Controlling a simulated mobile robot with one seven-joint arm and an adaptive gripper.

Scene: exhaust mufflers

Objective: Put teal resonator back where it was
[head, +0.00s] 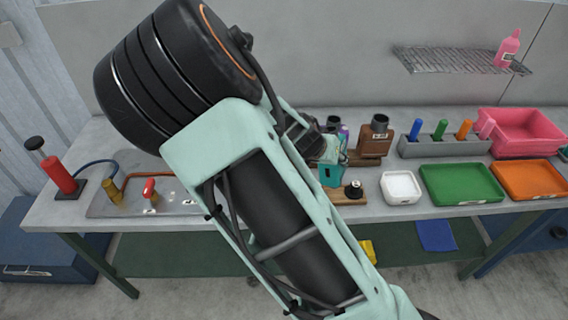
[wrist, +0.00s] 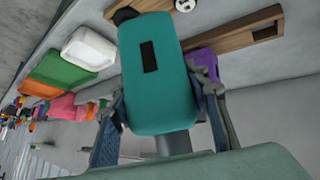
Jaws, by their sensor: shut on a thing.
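The teal resonator (wrist: 158,85) is a rounded block with a dark rectangular slot on its face. In the wrist view it sits between the two fingers of my gripper (wrist: 160,112), which is shut on it. In the head view the teal resonator (head: 331,177) shows just past my arm, over the workbench and close to a low wooden stand (head: 338,197). My arm hides much of the area around it there. A wooden stand with a dark recess (wrist: 232,36) shows beyond it in the wrist view. I cannot tell whether the resonator touches anything below.
A purple item (wrist: 204,65) is close beside the right finger. A brown muffler (head: 375,139) stands on wood behind. A white tray (head: 402,201), green tray (head: 462,201) and orange tray (head: 530,195) are to the right. A red cylinder (head: 60,174) is far left.

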